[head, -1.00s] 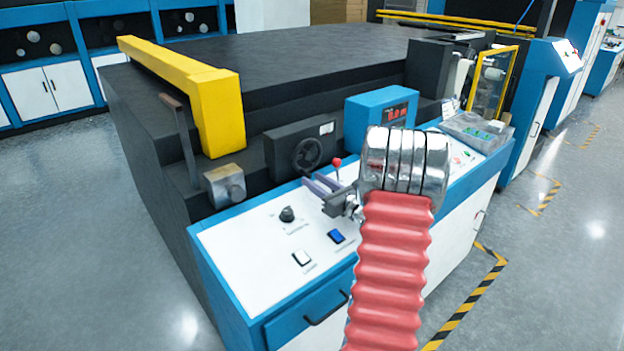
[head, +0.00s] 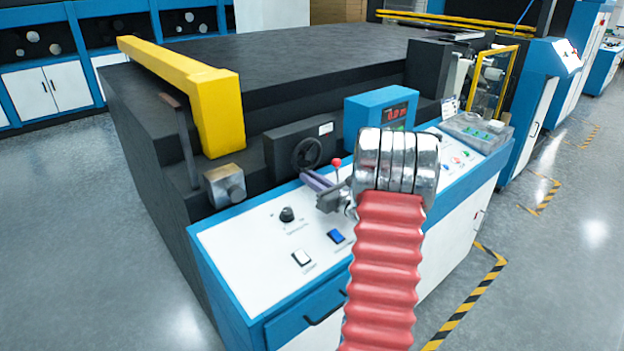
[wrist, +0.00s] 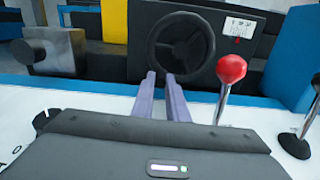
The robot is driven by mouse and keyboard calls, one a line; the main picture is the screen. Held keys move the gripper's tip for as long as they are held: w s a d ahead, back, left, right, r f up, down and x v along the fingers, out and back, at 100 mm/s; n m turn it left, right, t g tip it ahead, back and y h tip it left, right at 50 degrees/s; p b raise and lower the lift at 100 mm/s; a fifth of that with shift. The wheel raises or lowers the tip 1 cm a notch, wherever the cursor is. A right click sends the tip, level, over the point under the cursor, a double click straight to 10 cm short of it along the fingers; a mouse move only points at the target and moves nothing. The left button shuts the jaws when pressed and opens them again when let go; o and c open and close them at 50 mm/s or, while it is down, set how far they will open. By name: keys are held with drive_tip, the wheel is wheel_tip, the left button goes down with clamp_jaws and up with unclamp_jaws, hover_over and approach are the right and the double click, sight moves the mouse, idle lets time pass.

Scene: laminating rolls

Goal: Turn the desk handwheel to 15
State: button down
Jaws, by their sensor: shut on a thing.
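The black desk handwheel (head: 306,153) is on a dark panel at the back of the white desk. It also shows in the wrist view (wrist: 181,42), upright with spokes and a hub. My gripper (head: 307,176) reaches to it from the front right. In the wrist view, the tips of its two pale purple fingers (wrist: 161,76) meet the lower left rim and are shut on it, with a narrow gap between them. The rim between the tips is mostly hidden. A small white scale card (wrist: 239,26) with a red mark is right of the wheel; its figures are too small to read.
A red-knobbed lever (wrist: 231,70) stands close right of my fingers. A blue display box (head: 381,117) is to the right. A metal block (head: 225,186) and yellow bar (head: 205,95) are to the left. The desk top holds a knob (head: 287,214) and switches.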

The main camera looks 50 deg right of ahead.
drive_tip(key=shift+d, duration=0.2)
drive_tip(key=shift+a, duration=0.1)
drive_tip(key=shift+n, duration=0.3)
drive_tip(key=shift+s+d+f+n, duration=0.15)
drive_tip(key=shift+d+n, duration=0.2)
drive_tip(key=shift+n, duration=0.5)
drive_tip(key=shift+w+d+f+n, duration=0.15)
drive_tip(key=shift+d+n, duration=0.25)
drive_tip(key=shift+n, duration=0.5)
drive_tip(key=shift+s+d+f+n, duration=0.2)
drive_tip(key=shift+d+n, duration=0.15)
drive_tip(key=shift+n, duration=0.5)
drive_tip(key=c, duration=1.7)
unclamp_jaws()
drive_tip(key=shift+c, duration=0.2)
